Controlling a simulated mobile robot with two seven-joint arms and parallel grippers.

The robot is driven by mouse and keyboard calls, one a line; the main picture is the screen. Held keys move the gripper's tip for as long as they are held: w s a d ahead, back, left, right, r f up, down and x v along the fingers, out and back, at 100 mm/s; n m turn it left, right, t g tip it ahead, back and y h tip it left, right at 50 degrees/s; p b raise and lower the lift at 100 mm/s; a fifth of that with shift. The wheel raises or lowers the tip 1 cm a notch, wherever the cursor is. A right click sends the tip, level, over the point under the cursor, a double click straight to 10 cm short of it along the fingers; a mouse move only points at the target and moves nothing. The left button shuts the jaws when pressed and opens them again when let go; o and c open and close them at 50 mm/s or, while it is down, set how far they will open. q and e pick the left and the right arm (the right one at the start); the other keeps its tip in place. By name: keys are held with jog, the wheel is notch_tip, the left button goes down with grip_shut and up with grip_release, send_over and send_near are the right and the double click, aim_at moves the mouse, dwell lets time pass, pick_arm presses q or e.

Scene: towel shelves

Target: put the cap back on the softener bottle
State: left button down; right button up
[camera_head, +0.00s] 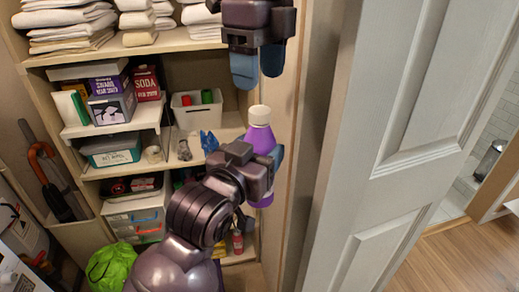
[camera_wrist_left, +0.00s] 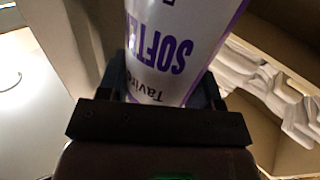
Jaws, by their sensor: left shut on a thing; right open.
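The softener bottle (camera_head: 261,141) is purple with a white cap (camera_head: 259,115) at its top. The cap sits on the bottle's top and looks upright; I cannot tell whether it is fully tightened. My left gripper (camera_head: 266,170) is shut on the bottle's body and holds it upright in front of the shelves. In the left wrist view the bottle (camera_wrist_left: 178,45) shows its white label with purple "SOFTE" lettering between the dark fingers; its cap is out of that view. My right gripper (camera_head: 258,72) is open and empty, fingers pointing down, a little above the cap and apart from it.
Shelves (camera_head: 180,42) behind hold folded towels (camera_head: 65,22), boxes (camera_head: 112,97) and a white bin (camera_head: 196,112). A white panelled door (camera_head: 410,130) stands close on the right. A green bag (camera_head: 112,266) lies low at left.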

aim_at(260, 110)
notch_tip(260, 110, up, 2)
jog(key=shift+s+d+n, duration=0.1)
jog(key=shift+n, duration=0.4)
jog(key=shift+f, duration=0.1)
jog(key=shift+f, duration=3.95)
jog(key=c, duration=0.9)
jog(key=o, duration=1)
jog(key=shift+o, duration=0.2)
notch_tip(260, 110, up, 12)
